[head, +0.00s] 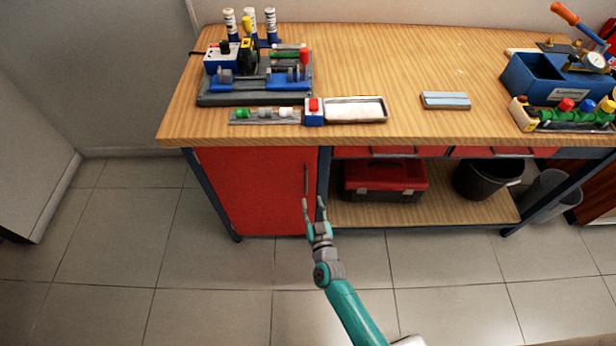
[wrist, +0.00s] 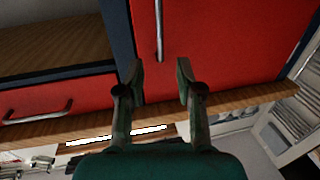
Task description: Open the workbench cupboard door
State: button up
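The red cupboard door (head: 250,195) is under the left end of the workbench and looks closed, flush with its dark frame. Its handle (head: 307,178) is a thin upright bar near the door's right edge. My gripper (head: 313,203) is open and empty in front of the door, near the lower end of the handle. In the wrist view, which looks turned over, the handle (wrist: 159,30) runs down to the gap between the open fingertips (wrist: 159,70). The fingers stand either side of its line, with no contact visible. I cannot tell the depth left between them.
The wooden bench top (head: 420,60) overhangs the door and carries fittings and trays. To the right, a red toolbox (head: 383,182) stands on the lower shelf (head: 430,210), beside a black bucket (head: 487,180). The tiled floor (head: 130,250) before and left of the door is clear.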

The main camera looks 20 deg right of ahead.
aim_at(306, 180)
jog(key=w, duration=0.6)
jog(key=w+d, duration=0.1)
jog(key=w, duration=0.3)
jog(key=shift+d, duration=0.1)
grip_shut()
